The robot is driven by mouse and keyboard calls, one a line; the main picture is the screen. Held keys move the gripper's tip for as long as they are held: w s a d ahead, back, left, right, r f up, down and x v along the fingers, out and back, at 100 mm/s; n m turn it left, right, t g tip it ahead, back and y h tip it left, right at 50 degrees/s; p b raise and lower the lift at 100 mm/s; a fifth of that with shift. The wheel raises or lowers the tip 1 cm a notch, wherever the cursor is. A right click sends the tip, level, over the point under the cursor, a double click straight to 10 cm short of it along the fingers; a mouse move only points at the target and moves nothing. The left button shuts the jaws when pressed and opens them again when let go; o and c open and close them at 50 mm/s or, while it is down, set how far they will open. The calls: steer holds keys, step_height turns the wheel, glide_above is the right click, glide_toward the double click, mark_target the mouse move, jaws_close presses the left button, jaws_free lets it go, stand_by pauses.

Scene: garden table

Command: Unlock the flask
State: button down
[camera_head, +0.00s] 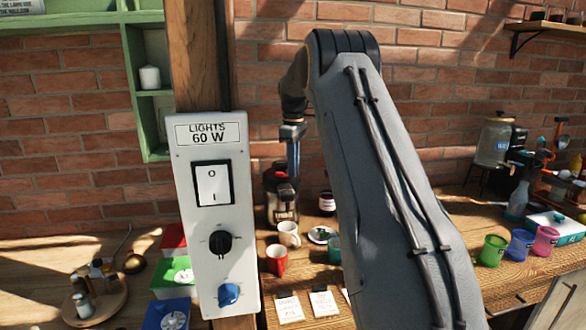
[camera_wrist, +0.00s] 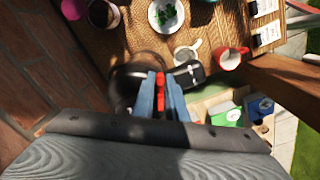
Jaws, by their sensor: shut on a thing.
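The flask (camera_head: 281,205) is a dark, rounded vessel with red on its top, standing on the table by the brick wall. In the wrist view, the dark flask (camera_wrist: 126,86) lies under my fingers, with a black handle-like part (camera_wrist: 188,75) to the right. My gripper (camera_head: 292,172) points down at the flask's top. In the wrist view, my gripper (camera_wrist: 160,78) is shut with its two blue-grey fingers on either side of a red part (camera_wrist: 161,104) of the flask. The fingers hide much of the flask's top.
A white mug (camera_head: 289,233) and a red mug (camera_head: 276,260) stand close in front of the flask. A plate with greens (camera_head: 321,235) is to the right. A post with a LIGHTS switch panel (camera_head: 213,215) stands at the left front. Coloured cups (camera_head: 521,245) are far right.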

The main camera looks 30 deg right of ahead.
steer(key=shift+w+r, duration=0.1)
stand_by(0.3)
steer(key=c, duration=1.8)
jaws_free()
steer(key=shift+o, duration=0.2)
step_height(320, 180, up, 7)
steer(key=b, duration=0.2)
steer(key=shift+b, duration=0.4)
steer(key=shift+r, duration=0.35)
